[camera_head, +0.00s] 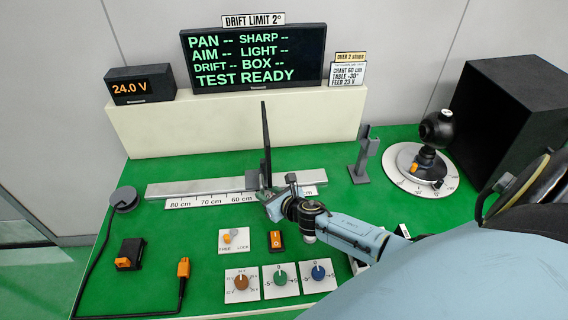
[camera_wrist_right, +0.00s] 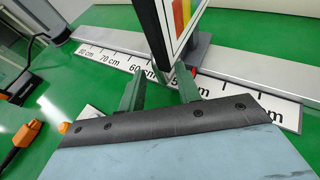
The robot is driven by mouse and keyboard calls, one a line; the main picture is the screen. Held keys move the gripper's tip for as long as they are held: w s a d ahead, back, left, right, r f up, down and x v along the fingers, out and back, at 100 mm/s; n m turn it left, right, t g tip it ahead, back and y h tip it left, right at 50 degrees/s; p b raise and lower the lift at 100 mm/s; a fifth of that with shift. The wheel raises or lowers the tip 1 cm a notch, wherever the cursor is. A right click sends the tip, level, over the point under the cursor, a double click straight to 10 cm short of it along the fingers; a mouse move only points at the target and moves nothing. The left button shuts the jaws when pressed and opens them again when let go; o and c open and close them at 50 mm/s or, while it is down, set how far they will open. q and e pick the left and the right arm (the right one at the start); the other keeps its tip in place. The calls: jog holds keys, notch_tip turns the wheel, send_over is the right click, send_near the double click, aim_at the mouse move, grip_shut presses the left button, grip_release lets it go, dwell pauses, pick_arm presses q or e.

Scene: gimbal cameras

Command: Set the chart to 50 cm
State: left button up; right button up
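The chart (camera_head: 266,140) is a tall dark panel seen nearly edge-on in the head view, standing on a slider on the rail (camera_head: 200,187). The rail's scale (camera_head: 211,200) reads 80, 70 and 60 cm from left to right; my right arm hides lower marks. The chart stands a little right of the 60 mark. In the wrist view, the chart (camera_wrist_right: 177,30) shows coloured stripes. My right gripper (camera_head: 272,198) is at the chart's foot. Its fingers (camera_wrist_right: 160,92) are apart, with the chart's foot beyond or between them; contact is unclear. My left gripper is out of view.
A display (camera_head: 255,57) reads TEST READY; a meter (camera_head: 140,86) reads 24.0 V. Dials (camera_head: 280,279) and switches (camera_head: 277,241) lie in front of the rail. A grey stand (camera_head: 361,160) and a ball camera on a round turntable (camera_head: 400,175) stand right.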

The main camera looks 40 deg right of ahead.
jog(key=p+v, duration=0.1)
jog(key=v, duration=0.9)
jog(key=shift+s+r, duration=0.2)
